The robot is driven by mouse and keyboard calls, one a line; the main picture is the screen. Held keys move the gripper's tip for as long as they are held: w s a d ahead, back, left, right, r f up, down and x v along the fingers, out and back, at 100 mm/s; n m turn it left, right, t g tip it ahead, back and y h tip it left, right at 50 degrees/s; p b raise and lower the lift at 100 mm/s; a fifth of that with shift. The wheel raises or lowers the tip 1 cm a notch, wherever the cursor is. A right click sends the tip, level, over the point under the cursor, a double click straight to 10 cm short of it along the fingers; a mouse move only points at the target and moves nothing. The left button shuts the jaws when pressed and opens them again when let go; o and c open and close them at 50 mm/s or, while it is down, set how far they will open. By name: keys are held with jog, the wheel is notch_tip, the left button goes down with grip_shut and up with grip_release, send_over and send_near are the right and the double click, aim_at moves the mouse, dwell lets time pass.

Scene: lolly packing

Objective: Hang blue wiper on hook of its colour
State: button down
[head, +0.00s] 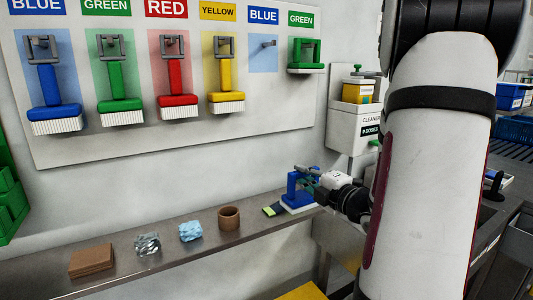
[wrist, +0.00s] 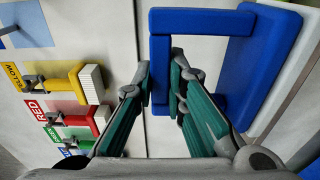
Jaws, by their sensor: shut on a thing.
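The blue wiper (head: 293,188), with a white strip along its base, is upright at the right end of the steel shelf. I cannot tell whether its base touches the shelf. In the wrist view, the blue wiper (wrist: 268,50) shows a square handle loop, with one bar between my fingertips. My gripper (head: 313,181) is shut on that bar; its teal fingers (wrist: 160,84) show on both sides of it. The empty hook (head: 267,44) is on a light blue panel under the right-hand BLUE label (head: 263,16), up and left of my gripper.
The wall board (head: 200,135) holds blue (head: 53,90), green (head: 116,80), red and yellow brushes, and a green wiper (head: 305,55) beside the empty hook. A brown cup (head: 229,218), crumpled pieces and a brown block (head: 91,260) lie on the shelf. A cleaner dispenser (head: 352,125) is at the right.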

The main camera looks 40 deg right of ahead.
jog(key=x, duration=1.8)
jog(key=shift+d, duration=0.25)
notch_tip(320, 180, down, 2)
jog(key=shift+s+f, duration=0.1)
jog(key=shift+f, duration=0.1)
notch_tip(320, 180, down, 4)
jog(key=shift+f+b, duration=0.1)
jog(key=shift+b, duration=0.2)
jog(key=shift+f, duration=0.2)
jog(key=shift+f, duration=0.1)
jog(key=c, duration=1.6)
grip_release()
jog(key=shift+c, duration=0.2)
